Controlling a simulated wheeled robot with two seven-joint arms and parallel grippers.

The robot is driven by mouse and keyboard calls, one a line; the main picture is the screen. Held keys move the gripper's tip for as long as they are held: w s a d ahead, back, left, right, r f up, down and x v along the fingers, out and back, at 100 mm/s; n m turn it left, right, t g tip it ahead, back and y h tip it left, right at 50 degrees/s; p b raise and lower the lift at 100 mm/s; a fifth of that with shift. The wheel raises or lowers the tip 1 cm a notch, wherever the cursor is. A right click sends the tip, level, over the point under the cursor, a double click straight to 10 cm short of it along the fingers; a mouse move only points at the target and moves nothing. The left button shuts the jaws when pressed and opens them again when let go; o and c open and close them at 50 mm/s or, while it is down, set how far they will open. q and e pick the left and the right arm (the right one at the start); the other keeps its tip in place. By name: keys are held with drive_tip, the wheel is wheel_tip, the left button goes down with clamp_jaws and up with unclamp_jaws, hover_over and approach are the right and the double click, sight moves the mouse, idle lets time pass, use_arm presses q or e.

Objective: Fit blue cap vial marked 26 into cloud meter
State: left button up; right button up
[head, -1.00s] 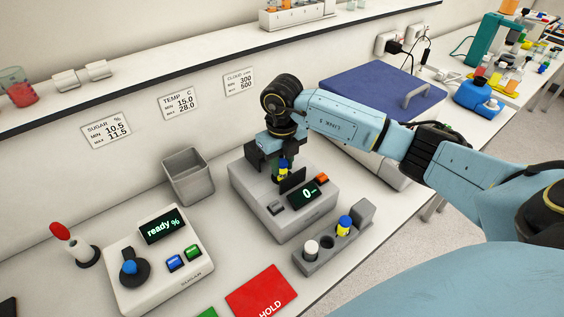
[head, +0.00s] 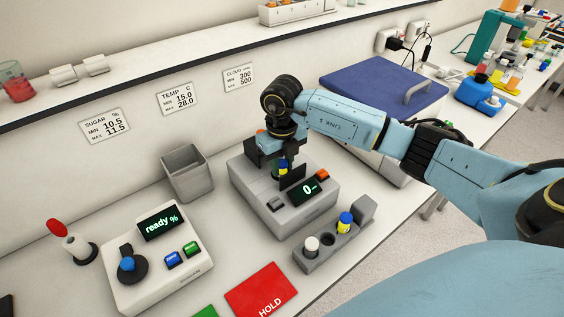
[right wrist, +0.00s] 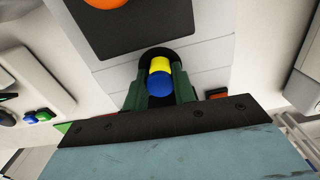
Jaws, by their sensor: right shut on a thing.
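The blue-capped vial (head: 284,166) has a yellow body; its number cannot be read. My right gripper (right wrist: 158,88) is shut on it, with green fingers on both sides of the blue cap (right wrist: 160,84). The vial stands at the dark round opening (right wrist: 147,54) of the cloud meter; its lower end is hidden, so its depth cannot be told. My left gripper is not in view.
A grey rack (head: 323,258) in front holds a white-capped vial (head: 312,244) and another blue-capped yellow vial (head: 345,222). The sugar meter (head: 187,284), a grey bin (head: 187,176) and a red HOLD mat (head: 263,291) are nearby. A blue-lidded box (head: 375,85) stands behind my right arm.

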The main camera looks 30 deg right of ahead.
sight(282, 163)
drive_tip(key=shift+f, duration=0.2)
drive_tip(key=o, duration=1.1)
drive_tip(key=shift+c, duration=0.2)
drive_tip(key=shift+r, duration=0.1)
wheel_tip(282, 163, up, 13)
drive_tip(key=b, duration=0.1)
drive_tip(key=shift+r, duration=0.1)
